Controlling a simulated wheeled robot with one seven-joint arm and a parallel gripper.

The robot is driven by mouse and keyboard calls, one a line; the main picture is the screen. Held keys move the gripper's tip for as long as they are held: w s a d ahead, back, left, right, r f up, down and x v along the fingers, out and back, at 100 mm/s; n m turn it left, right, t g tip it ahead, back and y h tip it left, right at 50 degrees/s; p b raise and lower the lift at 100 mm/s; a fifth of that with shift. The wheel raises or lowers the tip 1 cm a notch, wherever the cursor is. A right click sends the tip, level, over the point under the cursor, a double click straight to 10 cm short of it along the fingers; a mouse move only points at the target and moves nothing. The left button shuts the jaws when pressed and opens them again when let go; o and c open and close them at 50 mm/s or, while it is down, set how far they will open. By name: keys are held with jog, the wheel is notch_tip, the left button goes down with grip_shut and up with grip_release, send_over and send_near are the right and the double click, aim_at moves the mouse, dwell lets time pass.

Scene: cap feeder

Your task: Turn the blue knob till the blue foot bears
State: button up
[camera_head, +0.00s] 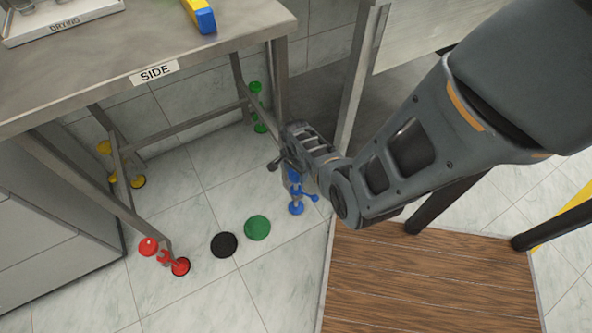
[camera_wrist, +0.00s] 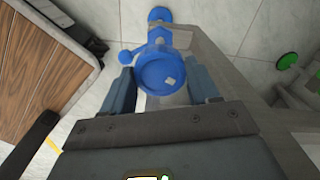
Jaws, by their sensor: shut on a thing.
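The blue knob (camera_wrist: 160,76) is a round blue disc with a small pale mark, seen between my two fingers in the wrist view. My gripper (camera_head: 287,163) is shut on it at the lower end of a steel table leg, with one finger on each side. The blue foot (camera_head: 296,209) is low at the floor below my gripper in the head view. A small blue lever (camera_head: 311,197) sticks out to the right just above it. The knob is largely hidden by my gripper in the head view. I cannot tell whether the foot touches the floor.
The steel table (camera_head: 110,75) marked SIDE stands over red (camera_head: 180,266), yellow (camera_head: 137,182) and green (camera_head: 260,128) feet. A black disc (camera_head: 224,245) and a green disc (camera_head: 258,228) lie on the tiles. A wooden platform (camera_head: 425,280) is at the lower right.

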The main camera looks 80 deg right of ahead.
aim_at(296, 174)
jog(key=shift+m, duration=0.6)
jog(key=shift+r, duration=0.1)
jog(key=o, duration=1.1)
jog(key=shift+c, duration=0.2)
notch_tip(296, 174, up, 8)
jog(key=p, duration=0.3)
jog(key=shift+p, duration=0.35)
